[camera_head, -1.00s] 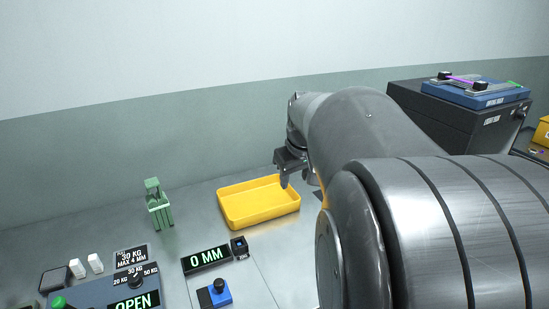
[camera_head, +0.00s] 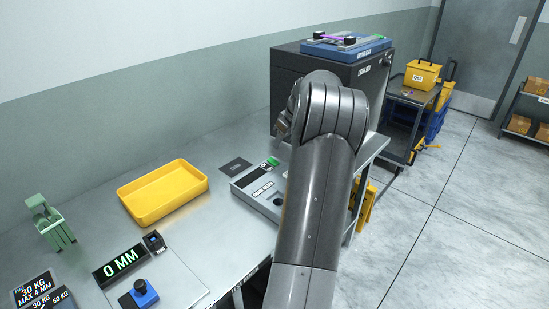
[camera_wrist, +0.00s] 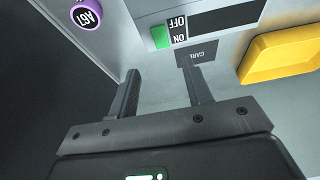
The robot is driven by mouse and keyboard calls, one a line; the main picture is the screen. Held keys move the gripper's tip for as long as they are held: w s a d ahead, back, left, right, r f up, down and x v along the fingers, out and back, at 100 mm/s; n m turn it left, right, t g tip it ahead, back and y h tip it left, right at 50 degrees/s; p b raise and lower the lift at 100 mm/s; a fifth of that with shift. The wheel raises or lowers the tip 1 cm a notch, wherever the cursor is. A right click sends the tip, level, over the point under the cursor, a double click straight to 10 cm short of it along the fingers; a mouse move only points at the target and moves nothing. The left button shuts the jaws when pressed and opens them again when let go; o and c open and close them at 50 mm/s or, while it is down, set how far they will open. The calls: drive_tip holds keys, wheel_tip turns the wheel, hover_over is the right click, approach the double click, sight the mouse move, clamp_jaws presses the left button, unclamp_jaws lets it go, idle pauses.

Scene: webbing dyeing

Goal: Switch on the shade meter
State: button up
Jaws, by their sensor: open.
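The grey device with a green switch, which I take to be the shade meter (camera_head: 243,184), lies on the bench right of the yellow tray in the head view, partly hidden by my arm. Its green switch (camera_wrist: 160,37) shows in the wrist view beside the OFF and ON marks. Its display (camera_wrist: 225,18) is dark. My gripper (camera_wrist: 164,73) is open and empty. Its fingers point toward the meter, apart from the switch, which appears beyond the fingertips. In the head view only part of my gripper (camera_head: 281,127) shows beside my arm.
A yellow tray (camera_head: 165,212) and a small dark card (camera_head: 235,166) lie left of the meter. A dark cabinet (camera_head: 335,82) stands behind it. A purple round part (camera_wrist: 87,14) sits at the wrist view's top left. A "0 MM" display (camera_head: 120,262) is nearer.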

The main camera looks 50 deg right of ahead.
sight(273, 161)
drive_tip(key=x, duration=1)
drive_tip(key=shift+w+f, duration=0.1)
drive_tip(key=shift+f, duration=0.1)
